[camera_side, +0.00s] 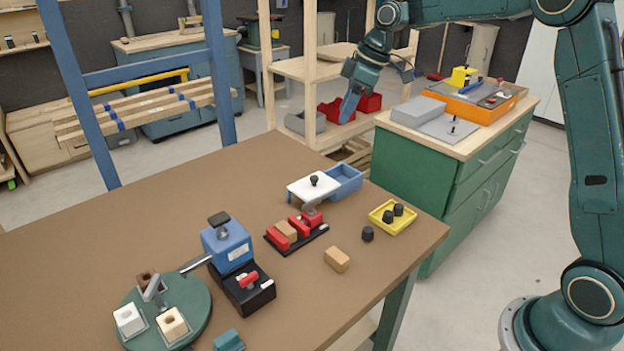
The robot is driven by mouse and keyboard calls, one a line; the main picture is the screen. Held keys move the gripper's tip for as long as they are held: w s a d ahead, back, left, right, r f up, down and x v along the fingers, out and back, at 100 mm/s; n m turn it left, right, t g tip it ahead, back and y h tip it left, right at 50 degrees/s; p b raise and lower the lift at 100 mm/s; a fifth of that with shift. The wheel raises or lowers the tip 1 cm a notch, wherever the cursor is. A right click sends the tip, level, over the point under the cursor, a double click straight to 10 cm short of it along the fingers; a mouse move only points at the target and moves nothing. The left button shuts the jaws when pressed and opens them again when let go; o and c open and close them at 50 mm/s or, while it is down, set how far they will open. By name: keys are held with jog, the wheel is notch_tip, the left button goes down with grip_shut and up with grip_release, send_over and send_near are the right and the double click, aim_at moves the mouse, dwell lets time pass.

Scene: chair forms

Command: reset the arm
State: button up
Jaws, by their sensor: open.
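My gripper (348,108) hangs in the upper middle of the view, raised above the far side of the brown table (130,225). Its jaws are open, and I see nothing between them. It is apart from everything on the table. The nearest table object in the picture is a blue box (347,182) with a white lid (311,188) slid partly to the left, below the gripper.
A green turntable (196,293), blue device (227,247), block rack (270,245), tan block (337,260), black knob (367,234), yellow tray (383,221) and teal block (229,341) occupy the table. A green cabinet (440,185) stands right; wooden shelves (309,70) stand behind. The table's left is clear.

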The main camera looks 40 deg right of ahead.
jog(key=s+a+r+m+t+h, duration=0.1)
jog(key=s+a+r+m, duration=0.2)
jog(key=s, duration=0.5)
jog(key=s+a+r+m, duration=0.1)
jog(key=s+a+r, duration=0.25)
jog(key=s, duration=0.55)
jog(key=s+f+m+h, duration=0.1)
jog(key=s+f+m, duration=0.1)
jog(key=s, duration=0.7)
jog(key=s+d+f+m+t, duration=0.1)
jog(key=s+f+m, duration=0.1)
jog(key=s, duration=0.7)
jog(key=shift+f+h, duration=0.2)
jog(key=shift+h, duration=0.2)
